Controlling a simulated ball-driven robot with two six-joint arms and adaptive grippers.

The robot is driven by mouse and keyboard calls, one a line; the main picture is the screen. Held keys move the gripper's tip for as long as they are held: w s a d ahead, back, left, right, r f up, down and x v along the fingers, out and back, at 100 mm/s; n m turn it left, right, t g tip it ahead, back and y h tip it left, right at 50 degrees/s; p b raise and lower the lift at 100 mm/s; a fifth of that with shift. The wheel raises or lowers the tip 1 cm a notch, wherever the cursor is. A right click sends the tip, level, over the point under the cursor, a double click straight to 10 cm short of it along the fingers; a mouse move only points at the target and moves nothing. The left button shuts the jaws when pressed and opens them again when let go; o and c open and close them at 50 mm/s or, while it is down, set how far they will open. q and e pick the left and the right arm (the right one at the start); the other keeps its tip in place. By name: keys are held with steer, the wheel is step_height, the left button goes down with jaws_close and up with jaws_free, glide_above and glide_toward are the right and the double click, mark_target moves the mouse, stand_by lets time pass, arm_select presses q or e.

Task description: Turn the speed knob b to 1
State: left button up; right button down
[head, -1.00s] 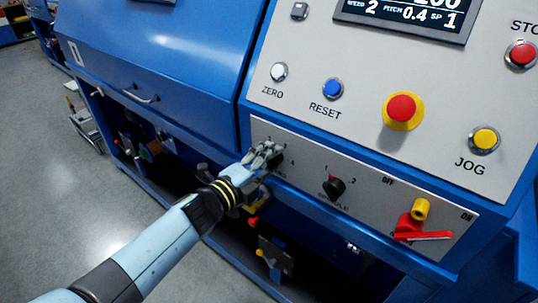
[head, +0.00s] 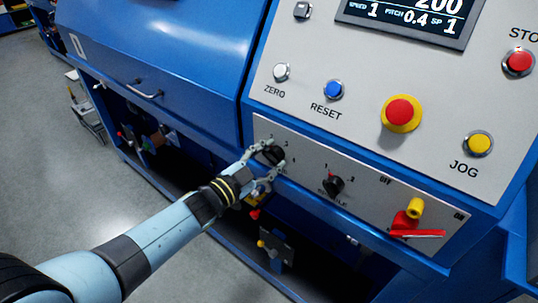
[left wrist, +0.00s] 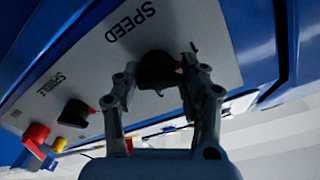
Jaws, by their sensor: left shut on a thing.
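The speed knob b (head: 275,155) is a black knob with a red mark, at the left end of the lower grey panel (head: 302,157). In the left wrist view the knob (left wrist: 158,71) sits below the word SPEED, between my fingers. My left gripper (head: 272,154) is shut on it, one finger on each side; its fingers also show in the left wrist view (left wrist: 162,66). The display (head: 408,16) reads speed 1. Part of the knob's scale is hidden by the fingers. My right gripper is not in view.
The black spindle knob (head: 333,186) is just right of the speed knob. Further right is a red and yellow switch handle (head: 407,222). Above are white, blue, red and yellow buttons on the grey console. The open machine frame lies below.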

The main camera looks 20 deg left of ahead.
arm_select(q)
steer(key=n, duration=0.4)
steer(key=shift+s+d+f, duration=0.1)
steer(key=shift+s+f, duration=0.15)
steer(key=shift+f, duration=0.15)
steer(key=shift+n, duration=0.4)
steer(key=o, duration=1)
steer(key=shift+d, duration=0.1)
steer(key=shift+c, duration=0.2)
steer(key=shift+o, duration=0.4)
steer(key=shift+w+r, duration=0.1)
steer(key=shift+r, duration=0.1)
steer(key=shift+s+a, duration=0.25)
steer(key=shift+s, duration=0.1)
steer(key=v, duration=1.1)
steer(key=shift+s, duration=0.2)
steer(key=shift+d+f, duration=0.1)
steer(key=shift+f, duration=0.05)
